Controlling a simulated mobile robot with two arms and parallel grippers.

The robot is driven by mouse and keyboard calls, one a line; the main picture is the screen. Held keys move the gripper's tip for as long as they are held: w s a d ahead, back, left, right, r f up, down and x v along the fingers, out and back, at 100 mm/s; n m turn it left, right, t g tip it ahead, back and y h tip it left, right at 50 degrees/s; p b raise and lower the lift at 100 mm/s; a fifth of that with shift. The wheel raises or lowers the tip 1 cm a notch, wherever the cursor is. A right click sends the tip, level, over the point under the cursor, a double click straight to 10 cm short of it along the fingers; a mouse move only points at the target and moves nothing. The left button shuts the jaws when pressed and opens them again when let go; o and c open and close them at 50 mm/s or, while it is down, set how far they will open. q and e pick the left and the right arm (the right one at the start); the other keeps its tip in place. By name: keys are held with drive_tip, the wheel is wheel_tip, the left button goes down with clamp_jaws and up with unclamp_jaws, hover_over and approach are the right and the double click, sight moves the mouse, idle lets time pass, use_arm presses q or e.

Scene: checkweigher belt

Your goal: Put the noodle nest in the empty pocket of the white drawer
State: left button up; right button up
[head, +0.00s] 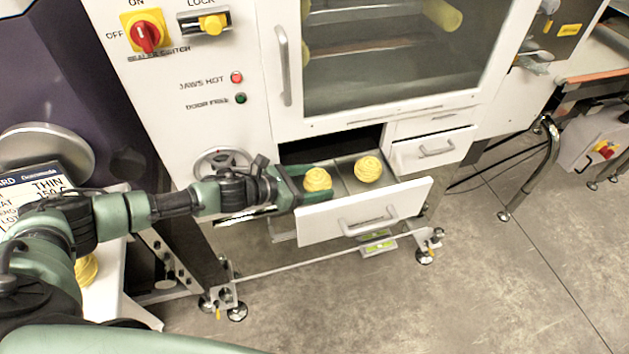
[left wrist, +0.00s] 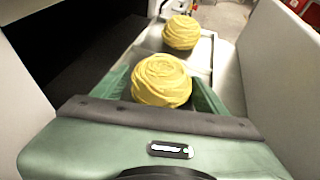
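The white drawer (head: 325,222) is pulled out below the machine's window; a divider splits it into pockets. One noodle nest (head: 317,179), a round yellow coil, is in its left part, between the fingers of my left gripper (head: 318,181). In the left wrist view this nest (left wrist: 161,82) fills the space between the green fingers, which seem to touch both its sides. Whether it rests on the drawer floor is hard to tell. A second nest (head: 368,169) sits in the right pocket and shows farther off in the left wrist view (left wrist: 181,33). My right gripper is not in view.
A smaller drawer (head: 433,150) to the right is closed. A handwheel (head: 222,162) is beside my left wrist. At the left, a printed box (head: 38,190) stands near a white surface with another yellow nest (head: 87,270), partly hidden by my arm.

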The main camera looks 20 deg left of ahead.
use_arm(q)
drive_tip(key=shift+o, duration=0.6)
drive_tip(key=shift+f, duration=0.1)
drive_tip(key=shift+r, duration=0.3)
drive_tip(key=shift+s+a, duration=0.25)
drive_tip(key=v, duration=0.5)
drive_tip(key=shift+s+a+r+b, duration=0.15)
drive_tip(key=shift+s+a+b, duration=0.1)
drive_tip(key=shift+b, duration=0.15)
drive_tip(key=shift+s+a+r, duration=0.3)
drive_tip(key=shift+r, duration=0.05)
